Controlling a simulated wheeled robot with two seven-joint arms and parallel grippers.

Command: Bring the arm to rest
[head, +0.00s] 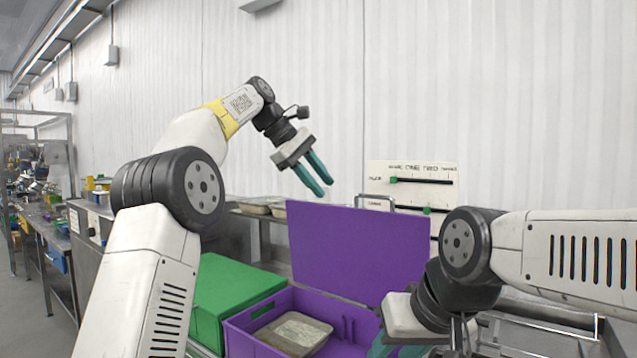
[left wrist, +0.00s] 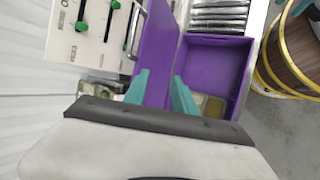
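My left gripper (head: 318,191) is raised in front of the white wall, above the purple crate's upright panel. Its two teal fingers point down to the right, apart, with nothing held between them. The left wrist view also shows the fingers of this gripper (left wrist: 160,92) apart, with the purple panel behind. My right gripper (head: 398,350) is low at the bottom edge, by the purple crate's right side. Its fingertips are cut off by the frame, so its opening is unclear.
A purple crate (head: 240,327) holds a shallow tray (head: 296,333); its purple panel (head: 340,245) stands upright. A green crate (head: 225,290) is at its left. Behind are food trays (head: 262,205) and a slider board (head: 412,172). A wooden tub (left wrist: 292,55) shows in the wrist view.

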